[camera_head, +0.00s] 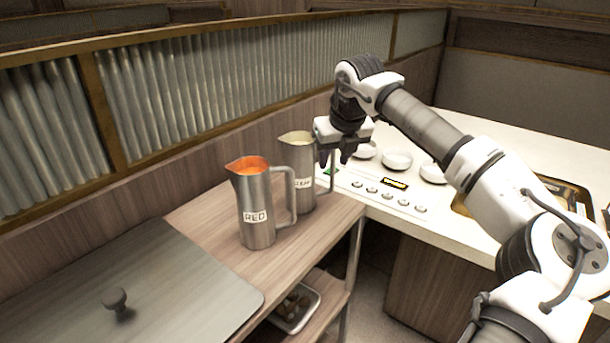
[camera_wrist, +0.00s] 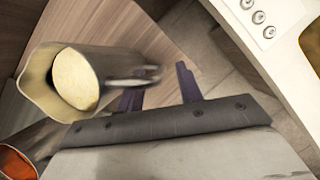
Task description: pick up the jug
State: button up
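Two metal jugs stand on the wooden side counter. The front jug (camera_head: 257,205) has a "RED" label and orange-red contents, which also show at the lower left of the wrist view (camera_wrist: 17,162). The rear jug (camera_head: 297,160) holds pale cream contents; its label is partly hidden. In the wrist view the rear jug (camera_wrist: 75,85) is at left, with its handle (camera_wrist: 140,78) pointing right toward my fingers. My gripper (camera_head: 334,157) is open, fingers down, by that handle. The fingers also show in the wrist view (camera_wrist: 158,84). I cannot tell whether they touch the handle.
A grey lid with a knob (camera_head: 115,300) covers the near left. A tray (camera_head: 296,310) sits on the lower shelf. A ribbed partition runs behind the jugs.

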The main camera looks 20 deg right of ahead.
jog(key=shift+w+f, duration=0.2)
jog(key=shift+f, duration=0.3)
grip_shut()
jog(key=shift+r, duration=0.15)
dwell(0.9)
